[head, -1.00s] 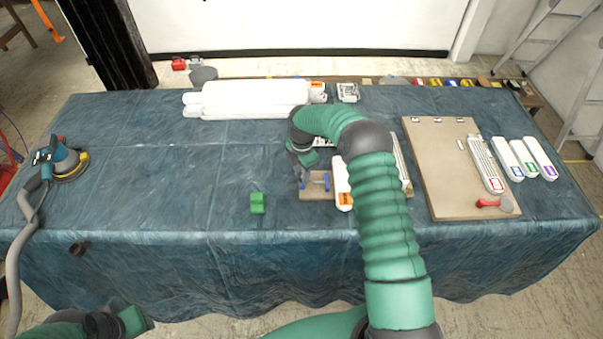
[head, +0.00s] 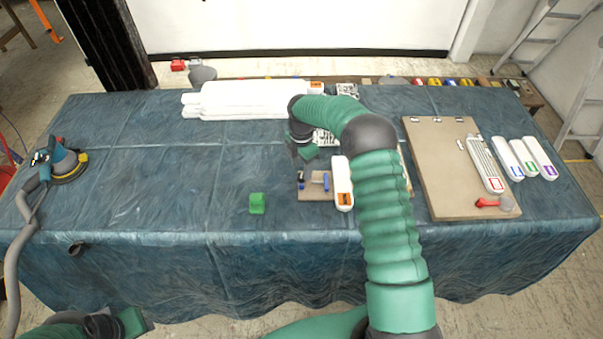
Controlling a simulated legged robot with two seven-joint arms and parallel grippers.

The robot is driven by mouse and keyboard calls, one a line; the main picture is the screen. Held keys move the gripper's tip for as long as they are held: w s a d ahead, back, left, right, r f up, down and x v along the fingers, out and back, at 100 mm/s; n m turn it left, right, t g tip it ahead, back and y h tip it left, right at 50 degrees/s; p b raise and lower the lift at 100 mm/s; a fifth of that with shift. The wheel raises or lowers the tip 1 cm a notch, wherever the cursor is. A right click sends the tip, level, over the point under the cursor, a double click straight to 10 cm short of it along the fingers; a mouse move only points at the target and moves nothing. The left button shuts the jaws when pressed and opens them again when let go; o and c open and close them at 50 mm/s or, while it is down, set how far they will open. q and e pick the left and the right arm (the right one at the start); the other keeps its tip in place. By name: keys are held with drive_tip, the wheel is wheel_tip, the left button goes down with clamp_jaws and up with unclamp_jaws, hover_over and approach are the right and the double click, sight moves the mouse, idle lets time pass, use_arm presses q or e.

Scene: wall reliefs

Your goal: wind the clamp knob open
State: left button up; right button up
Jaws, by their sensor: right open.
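The small clamp (head: 325,182) shows blue parts and sits on a small brown board (head: 316,194) near the middle of the table. Its knob is too small to make out clearly. My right gripper (head: 307,153) is open, a little behind the board and apart from the clamp; its fingers are small and partly hidden by the wrist. My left gripper (head: 132,322) shows only in part at the bottom left, off the table, and its fingers cannot be made out.
A white bar with an orange label (head: 343,184) lies right of the clamp. A green block (head: 257,203) stands to the left. A large brown panel (head: 445,165) with a red-handled tool (head: 487,202) lies at the right. A sander (head: 62,162) stands far left.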

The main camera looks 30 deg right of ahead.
sight(302, 175)
wheel_tip(302, 175, up, 13)
drive_tip(key=shift+r, duration=0.2)
drive_tip(key=shift+d, duration=0.1)
drive_tip(key=s+a+m+t, duration=0.1)
drive_tip(key=s+a+m, duration=0.7)
drive_tip(key=a, duration=0.4)
drive_tip(key=s+a+f+m, duration=0.2)
drive_tip(key=s+m, duration=0.3)
drive_tip(key=s, duration=0.3)
drive_tip(key=s+a+f+m+t, duration=0.1)
drive_tip(key=s+a+f+m, duration=0.1)
drive_tip(key=s+m, duration=0.3)
drive_tip(key=s, duration=0.3)
drive_tip(key=shift+s+a+f+m+t, duration=0.15)
drive_tip(key=shift+a+m+t, duration=0.15)
drive_tip(key=shift+s+a, duration=0.1)
drive_tip(key=shift+a, duration=0.2)
